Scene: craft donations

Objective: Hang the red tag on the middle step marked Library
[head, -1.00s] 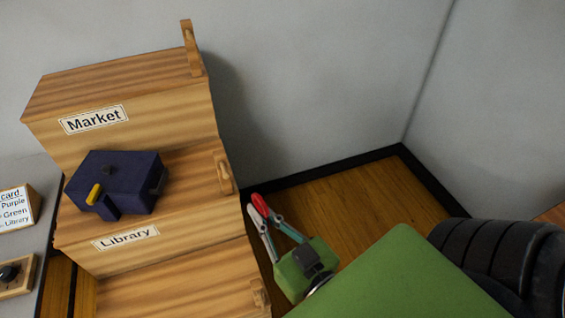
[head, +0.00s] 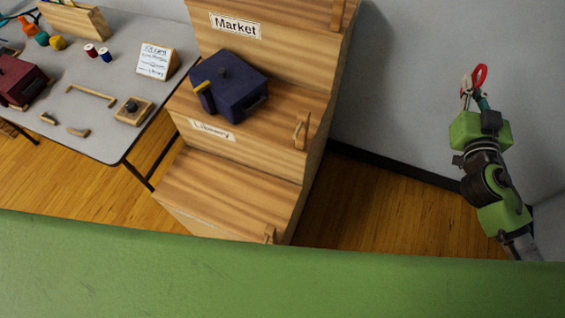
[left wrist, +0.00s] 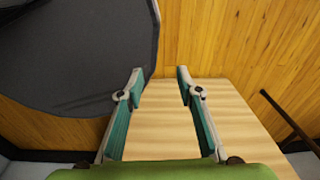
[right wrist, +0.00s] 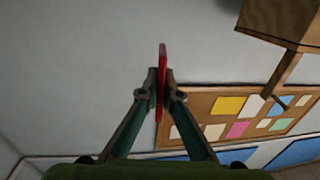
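The red tag (head: 480,76) is in my right gripper (head: 468,94), raised to the right of the wooden steps and apart from them. In the right wrist view the tag (right wrist: 163,62) shows edge-on, pinched between the fingertips (right wrist: 161,92). The middle step (head: 250,151) carries the Library label (head: 212,130) on its front. A wooden peg (head: 301,131) stands at its right edge, with nothing hanging on it. My left gripper (left wrist: 160,78) is open and empty in the left wrist view; the head view does not show it.
A navy box (head: 232,88) with a yellow piece sits on the middle step. The Market step (head: 285,45) rises behind; a lower step (head: 225,190) is bare. A grey table (head: 85,125) with a card, spools and a dark red box stands left. Walls close the right side.

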